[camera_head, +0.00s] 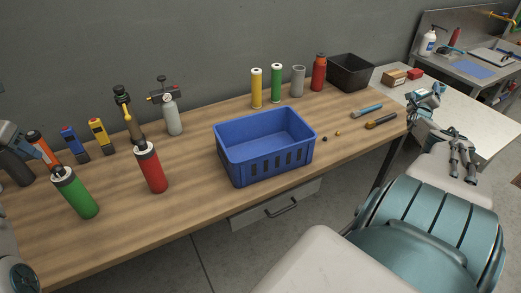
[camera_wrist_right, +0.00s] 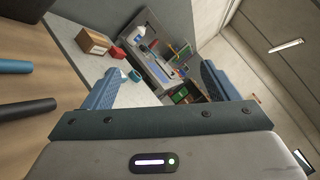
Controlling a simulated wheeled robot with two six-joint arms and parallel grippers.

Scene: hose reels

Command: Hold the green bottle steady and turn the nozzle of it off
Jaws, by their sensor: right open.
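My right gripper (camera_head: 463,172) is far to the right, past the table end, open and empty. Its spread fingers also show in the right wrist view (camera_wrist_right: 162,85).
An orange tool (camera_head: 42,147), a blue tool (camera_head: 73,144) and a yellow tool (camera_head: 101,136) stand behind. A grey gauge bottle (camera_head: 172,118) and a blue crate (camera_head: 262,148) are further right.

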